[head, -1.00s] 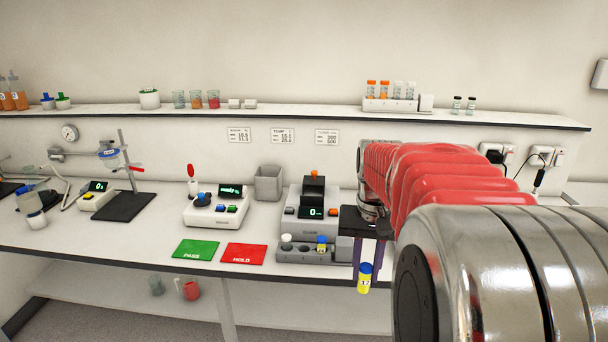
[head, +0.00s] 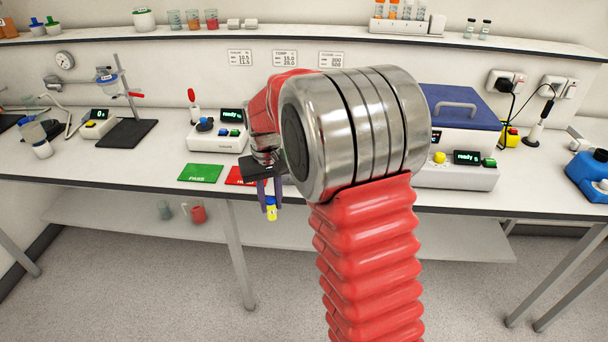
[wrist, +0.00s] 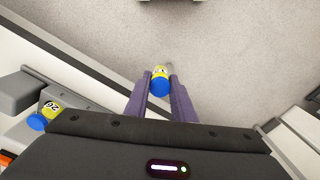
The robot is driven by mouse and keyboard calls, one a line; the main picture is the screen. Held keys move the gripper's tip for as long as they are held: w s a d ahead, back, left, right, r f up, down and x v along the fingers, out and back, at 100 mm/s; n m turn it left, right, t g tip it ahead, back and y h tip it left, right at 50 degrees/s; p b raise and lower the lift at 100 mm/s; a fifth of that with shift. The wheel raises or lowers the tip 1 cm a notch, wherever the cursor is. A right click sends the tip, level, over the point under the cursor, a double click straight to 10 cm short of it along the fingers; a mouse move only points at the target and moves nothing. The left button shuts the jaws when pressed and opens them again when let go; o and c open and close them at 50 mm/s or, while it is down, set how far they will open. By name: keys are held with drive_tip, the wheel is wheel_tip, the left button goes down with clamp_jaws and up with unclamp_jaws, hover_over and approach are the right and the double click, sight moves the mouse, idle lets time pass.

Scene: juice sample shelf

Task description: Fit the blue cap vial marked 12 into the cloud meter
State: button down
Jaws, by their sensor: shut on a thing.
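My gripper (head: 271,203) hangs in front of the bench's front edge, fingers down, shut on a vial with a yellow label (head: 271,213). In the wrist view the vial's blue cap and yellow label (wrist: 160,78) show between my purple fingers (wrist: 160,92). Its number is too small to read now; it read 12 in the earlier head view. The vial hangs over the floor. The meter with the black chamber seen earlier is now hidden behind my arm in the head view.
Another blue cap vial (wrist: 42,117) stands at the left in the wrist view, near a grey block. The green PASS mat (head: 201,173) and red HOLD mat (head: 240,176) lie left of my arm. A blue-lidded machine (head: 462,117) stands to the right.

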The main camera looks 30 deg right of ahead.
drive_tip(key=w+a+f+n, duration=0.1)
drive_tip(key=a+f, duration=0.3)
drive_tip(key=a, duration=0.3)
drive_tip(key=shift+w+a+n, duration=0.15)
drive_tip(key=shift+a+n, duration=0.25)
drive_tip(key=shift+f, duration=0.1)
